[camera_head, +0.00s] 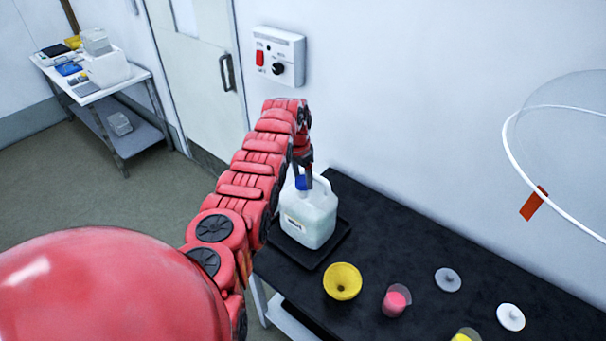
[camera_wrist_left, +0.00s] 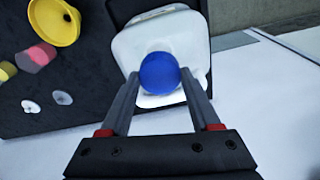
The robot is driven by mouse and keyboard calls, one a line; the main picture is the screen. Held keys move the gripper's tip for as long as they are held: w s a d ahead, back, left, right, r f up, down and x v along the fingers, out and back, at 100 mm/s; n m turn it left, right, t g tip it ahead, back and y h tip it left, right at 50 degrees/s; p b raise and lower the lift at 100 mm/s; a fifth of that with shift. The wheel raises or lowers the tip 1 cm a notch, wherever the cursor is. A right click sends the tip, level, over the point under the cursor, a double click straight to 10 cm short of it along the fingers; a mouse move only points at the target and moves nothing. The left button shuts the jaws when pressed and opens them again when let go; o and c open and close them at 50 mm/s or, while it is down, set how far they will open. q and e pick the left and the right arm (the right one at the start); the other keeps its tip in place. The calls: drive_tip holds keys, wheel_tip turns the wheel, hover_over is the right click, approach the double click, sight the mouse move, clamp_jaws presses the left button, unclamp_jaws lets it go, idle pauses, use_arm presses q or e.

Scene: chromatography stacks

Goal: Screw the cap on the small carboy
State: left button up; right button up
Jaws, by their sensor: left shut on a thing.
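The small carboy (camera_head: 311,217) is a white, translucent jug standing upright in a black tray (camera_head: 325,250) on the black table. The blue cap (camera_head: 300,183) is at the carboy's top, between the fingers of my left gripper (camera_head: 303,182). In the left wrist view the blue cap (camera_wrist_left: 160,73) sits between the two fingertips of my left gripper (camera_wrist_left: 160,80), with the white carboy (camera_wrist_left: 140,45) behind it. My left gripper is shut on the cap. Whether the cap is seated on the neck is hidden. My right gripper is not in view.
On the black table (camera_head: 400,240) are a yellow funnel (camera_head: 342,281), a pink-filled beaker (camera_head: 396,300), a yellow-filled container (camera_head: 466,336) and two pale discs (camera_head: 448,279) (camera_head: 511,317). A wall box (camera_head: 279,56) hangs behind my arm. A side table (camera_head: 100,90) stands far left.

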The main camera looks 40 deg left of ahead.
use_arm(q)
drive_tip(key=shift+b, duration=0.3)
idle(1.0)
drive_tip(key=shift+f, duration=0.1)
drive_tip(key=shift+f+b, duration=0.75)
drive_tip(key=shift+f, duration=0.25)
drive_tip(key=shift+f, duration=0.1)
drive_tip(key=shift+f+b, duration=0.55)
drive_tip(key=shift+b, duration=0.1)
drive_tip(key=o, duration=1.4)
drive_tip(key=shift+r, duration=0.15)
drive_tip(key=c, duration=1.5)
drive_tip(key=o, duration=1.4)
